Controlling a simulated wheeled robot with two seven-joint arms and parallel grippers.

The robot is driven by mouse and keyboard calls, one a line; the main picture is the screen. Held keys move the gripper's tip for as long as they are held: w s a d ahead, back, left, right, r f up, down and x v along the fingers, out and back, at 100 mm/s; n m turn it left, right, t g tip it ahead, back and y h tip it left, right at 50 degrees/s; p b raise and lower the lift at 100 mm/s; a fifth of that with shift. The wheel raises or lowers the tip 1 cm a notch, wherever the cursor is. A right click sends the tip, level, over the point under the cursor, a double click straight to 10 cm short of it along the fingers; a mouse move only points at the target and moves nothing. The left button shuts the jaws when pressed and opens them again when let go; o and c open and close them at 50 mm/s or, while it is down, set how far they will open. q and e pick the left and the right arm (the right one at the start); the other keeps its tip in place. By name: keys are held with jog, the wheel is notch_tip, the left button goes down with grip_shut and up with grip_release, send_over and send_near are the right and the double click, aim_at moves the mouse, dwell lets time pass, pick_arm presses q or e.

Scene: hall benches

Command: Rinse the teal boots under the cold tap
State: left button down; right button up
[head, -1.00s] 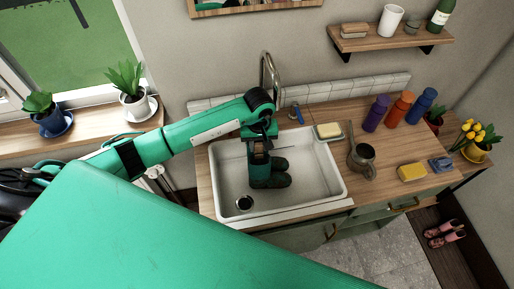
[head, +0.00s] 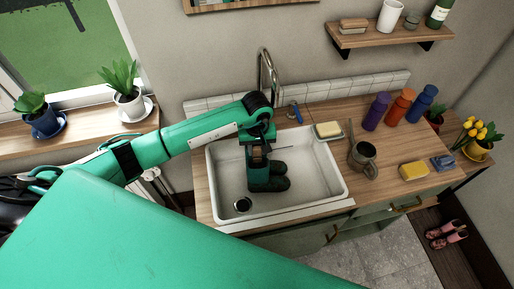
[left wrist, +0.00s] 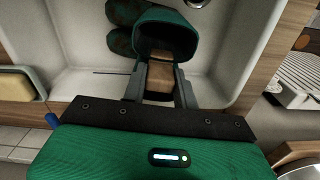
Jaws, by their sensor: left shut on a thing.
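The teal boots (head: 268,180) are inside the white sink (head: 222,178), toes pointing right, soles dark. My left gripper (head: 257,156) is shut on the boots at the top of the shaft, above the basin. In the left wrist view the boots (left wrist: 170,28) show an open teal top between my left fingers (left wrist: 160,92), with a brown patch there. I cannot tell whether the soles touch the sink floor. The tap (head: 265,68) arches behind the boots. A blue tap handle (head: 296,108) stands to its right. No water shows. My right gripper is not in view.
A soap dish (head: 328,130) sits at the sink's right rim. A metal watering can (head: 363,157), yellow sponge (head: 412,171) and several bottles (head: 400,107) stand on the counter. Potted plants (head: 130,98) line the sill at left. Pink boots (head: 446,235) stand on the floor.

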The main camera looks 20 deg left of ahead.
pick_arm(q)
jog(key=shift+f, duration=0.1)
jog(key=c, duration=1)
grip_release()
jog(key=shift+r+b, duration=0.35)
jog(key=shift+r, duration=0.05)
notch_tip(320, 180, up, 6)
jog(key=shift+f+b, duration=0.1)
jog(key=shift+b, duration=1.05)
jog(key=shift+r, duration=0.5)
